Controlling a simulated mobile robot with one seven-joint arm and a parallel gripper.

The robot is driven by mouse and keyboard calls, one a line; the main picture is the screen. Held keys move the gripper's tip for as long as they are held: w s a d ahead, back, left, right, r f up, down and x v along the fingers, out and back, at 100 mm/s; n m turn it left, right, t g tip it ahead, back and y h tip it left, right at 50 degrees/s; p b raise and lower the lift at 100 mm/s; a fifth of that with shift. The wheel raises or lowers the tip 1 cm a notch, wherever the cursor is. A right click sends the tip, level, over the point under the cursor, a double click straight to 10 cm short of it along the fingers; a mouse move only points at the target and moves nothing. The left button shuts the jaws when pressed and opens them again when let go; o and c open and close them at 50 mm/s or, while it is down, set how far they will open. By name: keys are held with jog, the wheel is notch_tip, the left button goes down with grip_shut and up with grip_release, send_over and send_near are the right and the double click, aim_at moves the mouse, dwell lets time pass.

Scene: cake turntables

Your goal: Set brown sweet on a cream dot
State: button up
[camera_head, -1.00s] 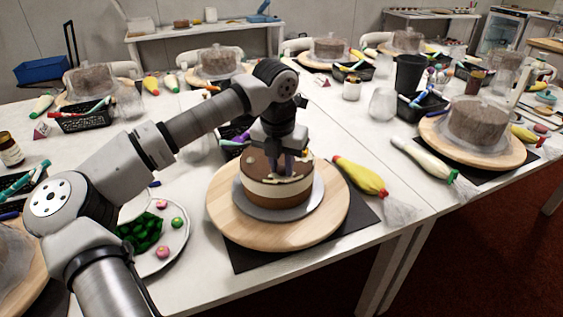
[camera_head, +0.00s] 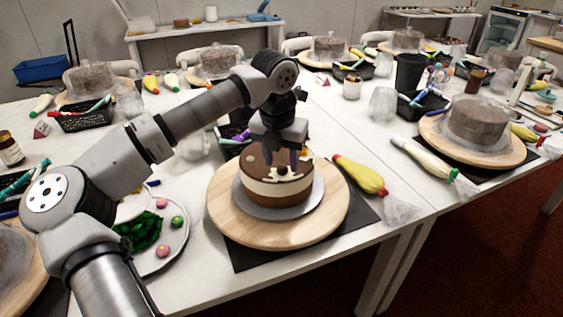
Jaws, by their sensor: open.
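The cake (camera_head: 277,189), brown with a cream band, stands on a grey board on the round wooden turntable (camera_head: 228,221). Small cream dots (camera_head: 250,159) show on its brown top. A small dark brown sweet (camera_head: 282,170) is on the top near the middle and looks to sit on a cream dot; it is too small to be sure. My gripper (camera_head: 281,156) is open just above the cake, fingers pointing down, with the sweet below and between them. I see nothing held between the fingers.
A white plate (camera_head: 177,245) with green, pink and other sweets stands left of the turntable, partly behind my arm. A yellow piping bag (camera_head: 358,176) lies to the right. A black basket stands behind the cake. Another turntable with a wrapped cake (camera_head: 478,121) is farther right.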

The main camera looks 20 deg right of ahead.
notch_tip(320, 180, up, 11)
jog(key=s+a, duration=0.1)
jog(key=shift+f+b, duration=0.2)
jog(key=shift+b, duration=0.1)
jog(key=shift+s, duration=0.1)
